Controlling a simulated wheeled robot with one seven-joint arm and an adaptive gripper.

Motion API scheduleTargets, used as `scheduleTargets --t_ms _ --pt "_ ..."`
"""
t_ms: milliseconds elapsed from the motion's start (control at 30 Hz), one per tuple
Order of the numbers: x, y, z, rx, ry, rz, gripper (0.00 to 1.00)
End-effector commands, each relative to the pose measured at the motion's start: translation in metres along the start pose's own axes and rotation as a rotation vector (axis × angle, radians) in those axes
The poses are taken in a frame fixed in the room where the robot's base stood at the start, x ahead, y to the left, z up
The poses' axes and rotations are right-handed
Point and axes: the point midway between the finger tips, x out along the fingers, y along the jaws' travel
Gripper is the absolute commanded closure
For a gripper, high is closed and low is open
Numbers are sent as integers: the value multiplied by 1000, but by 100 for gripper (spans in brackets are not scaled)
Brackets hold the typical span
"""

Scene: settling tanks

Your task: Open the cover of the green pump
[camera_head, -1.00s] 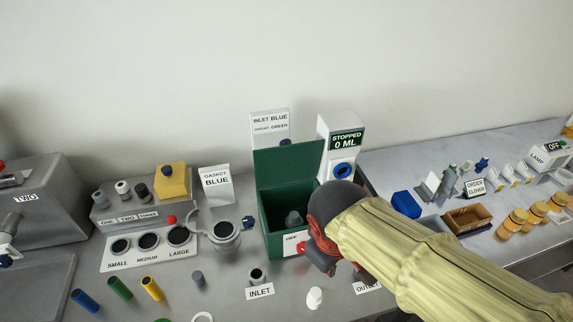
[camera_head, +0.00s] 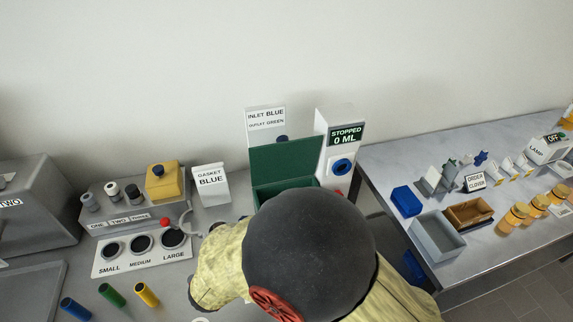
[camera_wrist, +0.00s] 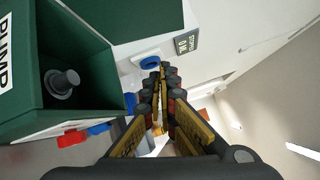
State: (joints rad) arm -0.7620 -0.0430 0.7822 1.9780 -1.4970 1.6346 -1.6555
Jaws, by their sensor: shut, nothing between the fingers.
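The green pump (camera_wrist: 85,100) is a box whose cover (camera_head: 285,160) stands raised and tilted back in the head view. In the wrist view the open box shows a grey round fitting (camera_wrist: 62,84) inside, with the raised cover (camera_wrist: 130,20) above it. My gripper (camera_wrist: 163,68) is shut and empty, to the right of the box and apart from it in the wrist view. In the head view my arm hides my gripper and most of the box.
A white post reading STOPPED 0 ML (camera_head: 345,135) stands right behind the pump. A gasket sign (camera_head: 210,180), yellow block (camera_head: 166,183) and row of round holes (camera_head: 142,243) are to the left. Blue, green and yellow cylinders (camera_head: 112,294) lie in front. A second table (camera_head: 395,165) is at right.

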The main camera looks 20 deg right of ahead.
Motion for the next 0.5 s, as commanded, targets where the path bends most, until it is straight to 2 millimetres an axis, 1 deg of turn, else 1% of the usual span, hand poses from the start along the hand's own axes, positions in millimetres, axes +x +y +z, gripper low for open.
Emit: scheduleTargets --t_ms 33,100,200,267,367,500 --pt "-4 2 10 -63 -44 -23 100" --pt "-9 3 20 -129 -88 -50 100" --pt "-12 3 29 -182 -123 -72 100" --pt "-12 3 31 -194 -130 -79 100" --pt "-5 3 32 -197 -131 -80 100" --pt "15 1 33 -195 -126 -81 100"
